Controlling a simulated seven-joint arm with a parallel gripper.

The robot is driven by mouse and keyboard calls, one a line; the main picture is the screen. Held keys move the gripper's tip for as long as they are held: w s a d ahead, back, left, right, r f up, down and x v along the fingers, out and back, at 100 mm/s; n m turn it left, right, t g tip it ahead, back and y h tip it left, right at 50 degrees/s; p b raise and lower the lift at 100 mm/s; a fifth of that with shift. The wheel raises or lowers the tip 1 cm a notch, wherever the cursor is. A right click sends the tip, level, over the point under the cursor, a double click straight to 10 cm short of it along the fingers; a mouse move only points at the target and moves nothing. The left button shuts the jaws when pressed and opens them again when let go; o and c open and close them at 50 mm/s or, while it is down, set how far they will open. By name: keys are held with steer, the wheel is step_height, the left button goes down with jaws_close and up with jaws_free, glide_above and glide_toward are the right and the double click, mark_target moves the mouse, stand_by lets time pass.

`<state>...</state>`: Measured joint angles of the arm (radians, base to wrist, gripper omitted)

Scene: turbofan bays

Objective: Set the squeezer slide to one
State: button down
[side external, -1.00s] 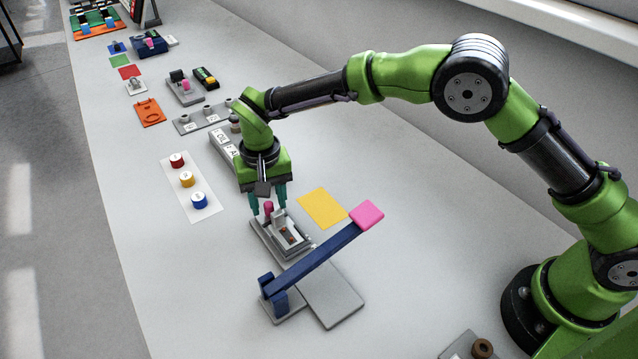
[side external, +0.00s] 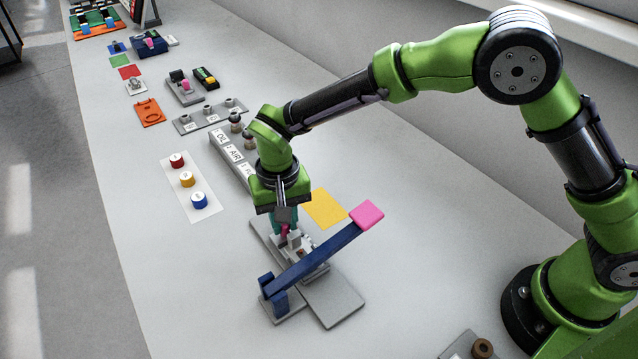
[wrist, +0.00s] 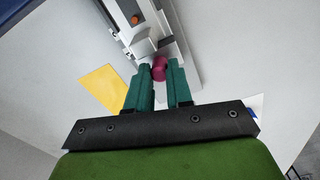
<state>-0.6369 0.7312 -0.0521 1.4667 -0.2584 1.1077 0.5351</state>
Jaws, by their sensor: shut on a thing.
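The squeezer slide is a light grey carriage with a magenta knob (side external: 284,234) on a flat grey base (side external: 262,232). It sits in the middle of the table, partly under the blue lever arm. My gripper (side external: 285,222) points down over the knob and is shut on it. In the wrist view the teal fingertips (wrist: 160,78) close around the magenta knob (wrist: 159,66), with the grey carriage (wrist: 143,47) just beyond. An orange mark (wrist: 135,20) shows on the device. My fingers hide part of the knob, and any scale marking is too small to read.
A blue lever (side external: 320,256) with a pink end pad (side external: 366,214) crosses close above the slide, over a grey plate (side external: 335,300). A yellow sheet (side external: 326,208) lies behind. Red, yellow and blue buttons (side external: 187,179) and a labelled grey block (side external: 226,150) stand to the left.

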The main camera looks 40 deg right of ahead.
steer(key=shift+s, duration=1.2)
steer(key=c, duration=1)
jaws_free()
steer(key=shift+r, duration=0.1)
step_height(320, 180, up, 17)
steer(key=shift+f, duration=0.1)
